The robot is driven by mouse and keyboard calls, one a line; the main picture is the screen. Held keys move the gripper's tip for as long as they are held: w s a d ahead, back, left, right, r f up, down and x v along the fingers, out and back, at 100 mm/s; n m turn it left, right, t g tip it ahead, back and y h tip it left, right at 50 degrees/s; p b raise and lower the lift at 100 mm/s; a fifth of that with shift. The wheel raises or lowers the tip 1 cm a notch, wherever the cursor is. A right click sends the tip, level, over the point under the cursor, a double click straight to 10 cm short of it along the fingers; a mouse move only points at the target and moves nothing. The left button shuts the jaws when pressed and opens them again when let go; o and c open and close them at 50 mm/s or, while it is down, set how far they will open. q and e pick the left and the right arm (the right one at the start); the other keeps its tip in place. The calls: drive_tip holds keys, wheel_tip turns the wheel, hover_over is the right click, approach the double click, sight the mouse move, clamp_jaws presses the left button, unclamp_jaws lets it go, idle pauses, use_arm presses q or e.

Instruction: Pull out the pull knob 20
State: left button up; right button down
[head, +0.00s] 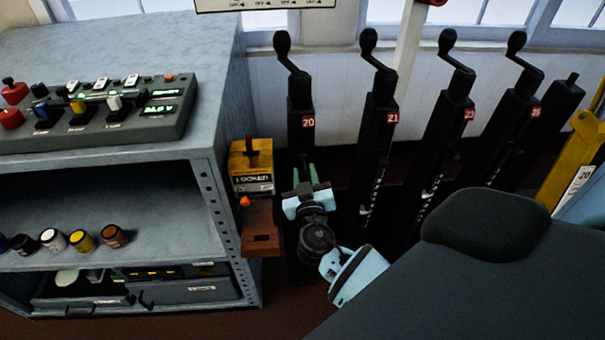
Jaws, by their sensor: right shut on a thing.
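The lever frame post marked 20 (300,105) is a black upright with a crank handle at its top and a red number plate. My right gripper (308,178) is in front of the lower part of this post, below the number plate. Its greenish fingers point away from me at the post. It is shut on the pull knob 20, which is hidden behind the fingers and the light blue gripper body. My left gripper is not in view.
Posts 21 (378,120) and 23 (452,115) stand to the right. A yellow box (251,165) and a brown wooden block (260,230) are close left of my right gripper. A grey cabinet (210,60) with a control panel (100,115) fills the left.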

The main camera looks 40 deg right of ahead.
drive_tip(key=shift+a+f, duration=0.1)
drive_tip(key=c, duration=1.6)
unclamp_jaws()
drive_tip(key=shift+s, duration=0.1)
drive_tip(key=o, duration=0.5)
drive_tip(key=shift+s, duration=0.15)
drive_tip(key=shift+c, duration=0.2)
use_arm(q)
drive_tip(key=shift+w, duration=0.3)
use_arm(e)
drive_tip(key=b+v, duration=0.1)
drive_tip(key=v, duration=0.5)
drive_tip(key=shift+a, duration=0.15)
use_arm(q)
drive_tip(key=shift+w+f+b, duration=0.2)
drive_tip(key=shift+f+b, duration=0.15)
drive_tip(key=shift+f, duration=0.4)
use_arm(e)
drive_tip(key=shift+v, duration=0.75)
